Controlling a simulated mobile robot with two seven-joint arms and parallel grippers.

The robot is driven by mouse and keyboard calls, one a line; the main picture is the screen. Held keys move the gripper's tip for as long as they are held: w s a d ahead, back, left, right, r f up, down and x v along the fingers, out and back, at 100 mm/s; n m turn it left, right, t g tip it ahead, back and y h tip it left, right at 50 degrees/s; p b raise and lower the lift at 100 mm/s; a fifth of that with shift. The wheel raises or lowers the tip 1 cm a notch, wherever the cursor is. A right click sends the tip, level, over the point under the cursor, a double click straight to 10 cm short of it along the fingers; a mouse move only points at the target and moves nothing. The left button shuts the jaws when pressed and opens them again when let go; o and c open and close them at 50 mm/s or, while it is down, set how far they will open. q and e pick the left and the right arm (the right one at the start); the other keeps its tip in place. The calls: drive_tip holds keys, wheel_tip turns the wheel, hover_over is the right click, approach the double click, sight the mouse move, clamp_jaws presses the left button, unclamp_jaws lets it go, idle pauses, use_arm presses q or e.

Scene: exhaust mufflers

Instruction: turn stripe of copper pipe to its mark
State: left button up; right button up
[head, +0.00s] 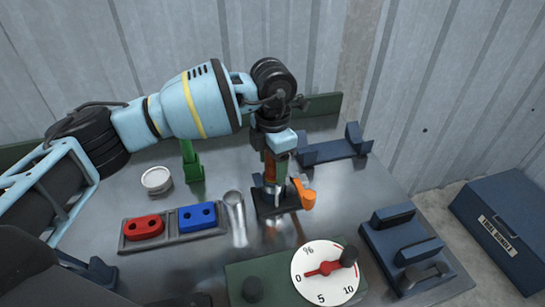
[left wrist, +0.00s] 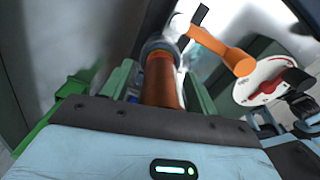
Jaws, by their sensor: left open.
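The copper pipe (head: 271,172) stands upright in a holder with a dark base (head: 266,207) at the middle of the bench. An orange lever (head: 303,194) sticks out to the right of the holder. My left gripper (head: 274,160) comes down over the pipe from above. In the left wrist view, the pipe (left wrist: 160,82) lies between the two green fingers (left wrist: 162,88), which are open around it. A grey ring (left wrist: 158,47) encircles its far end. I cannot make out the stripe or its mark. My right gripper is not in view.
A white dial (head: 310,285) with a red pointer and dark knob is in front. Red (head: 144,227) and blue (head: 198,216) blocks sit in a tray at left, near a round tin (head: 156,179). Blue racks (head: 412,245) stand at right. A blue toolbox (head: 505,225) is far right.

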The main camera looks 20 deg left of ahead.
use_arm(q)
drive_tip(key=c, duration=1.2)
drive_tip(key=shift+o, duration=0.2)
drive_tip(key=shift+m, duration=1.8)
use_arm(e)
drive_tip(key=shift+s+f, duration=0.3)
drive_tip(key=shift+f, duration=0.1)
use_arm(q)
drive_tip(key=shift+b, duration=0.3)
drive_tip(key=shift+m, duration=0.9)
drive_tip(key=shift+r+m+b, duration=0.1)
drive_tip(key=shift+m+b, duration=0.2)
drive_tip(key=shift+m, duration=0.5)
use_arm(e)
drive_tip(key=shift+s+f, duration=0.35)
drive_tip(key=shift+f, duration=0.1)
use_arm(q)
drive_tip(key=shift+w+m, duration=0.1)
drive_tip(key=shift+m, duration=0.9)
drive_tip(key=shift+m+b, duration=0.35)
drive_tip(key=shift+m, duration=0.35)
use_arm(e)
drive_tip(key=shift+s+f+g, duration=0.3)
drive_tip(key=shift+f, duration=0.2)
